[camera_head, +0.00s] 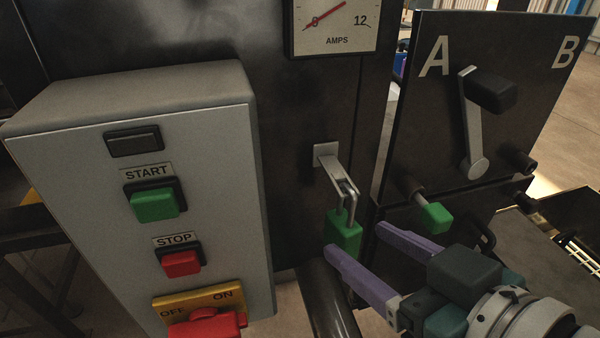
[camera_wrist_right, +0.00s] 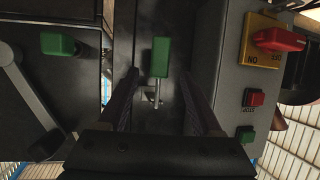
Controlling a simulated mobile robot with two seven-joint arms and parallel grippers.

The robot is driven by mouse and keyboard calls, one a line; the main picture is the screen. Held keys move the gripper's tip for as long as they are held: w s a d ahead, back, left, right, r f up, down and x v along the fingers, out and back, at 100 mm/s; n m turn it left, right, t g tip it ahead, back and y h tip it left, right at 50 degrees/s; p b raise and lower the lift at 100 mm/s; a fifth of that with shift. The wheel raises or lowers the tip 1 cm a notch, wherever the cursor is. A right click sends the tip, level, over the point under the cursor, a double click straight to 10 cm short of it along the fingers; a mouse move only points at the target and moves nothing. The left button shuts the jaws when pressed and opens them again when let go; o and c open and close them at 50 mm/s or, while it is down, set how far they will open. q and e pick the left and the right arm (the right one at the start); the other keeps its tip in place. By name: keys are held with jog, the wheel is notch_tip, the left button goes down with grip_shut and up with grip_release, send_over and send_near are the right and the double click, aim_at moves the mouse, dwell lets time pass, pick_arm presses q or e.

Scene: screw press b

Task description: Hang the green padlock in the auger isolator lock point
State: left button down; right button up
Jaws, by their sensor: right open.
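The green padlock (camera_head: 344,234) hangs by its metal shackle from the metal lock point (camera_head: 328,162) on the dark panel. The shackle appears to pass through the end of the lock point's bracket. My right gripper (camera_head: 357,239) is open, with its purple fingers apart near the padlock body and nothing gripped. In the right wrist view, the padlock (camera_wrist_right: 160,57) shows in line with the gap between the two fingers, near their tips. Whether either finger touches it I cannot tell. My left gripper is not in view.
A grey control box (camera_head: 90,200) stands at left with START and STOP buttons and a red OFF/ON switch (camera_head: 205,325). At right, a dark panel carries an A/B lever (camera_head: 473,130) and a green-ended knob (camera_head: 435,218) close to my right gripper. An amps gauge (camera_head: 335,25) sits above.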

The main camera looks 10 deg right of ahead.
jog(key=x, duration=0.8)
jog(key=shift+w+b, duration=0.3)
jog(key=shift+w, duration=0.05)
jog(key=shift+a+f, duration=0.1)
jog(key=shift+c, duration=0.2)
grip_shut()
dwell(0.3)
